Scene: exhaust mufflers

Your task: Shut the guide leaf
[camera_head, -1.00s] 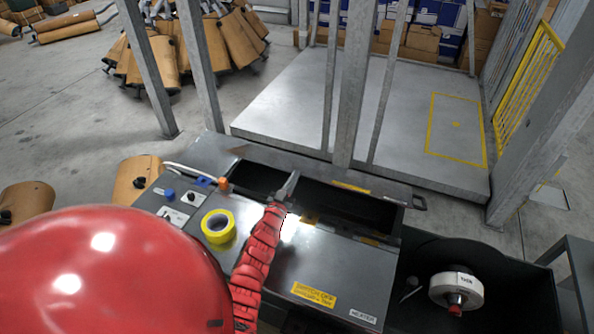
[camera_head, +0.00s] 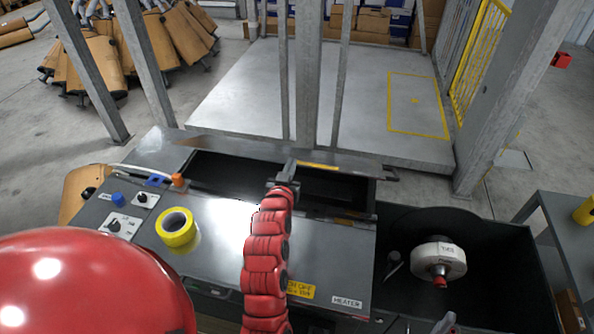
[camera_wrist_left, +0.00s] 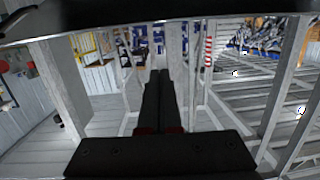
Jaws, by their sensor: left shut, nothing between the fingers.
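The guide leaf seems to be the long grey plate with a yellow label (camera_head: 345,169) along the far side of the machine's dark opening (camera_head: 225,172) in the head view. It stands away from the near top plate, with the dark gap between them. My left gripper (camera_head: 289,172) reaches over this opening at the leaf's near edge. Contact cannot be told. In the left wrist view its black fingers (camera_wrist_left: 158,103) are together with nothing between them. A dark edge crosses the top of that view. My right gripper is not in view.
A yellow tape roll (camera_head: 176,228) lies on the machine top (camera_head: 325,245). Grey posts (camera_head: 308,80) rise behind the leaf, before a bare platform (camera_head: 240,95).

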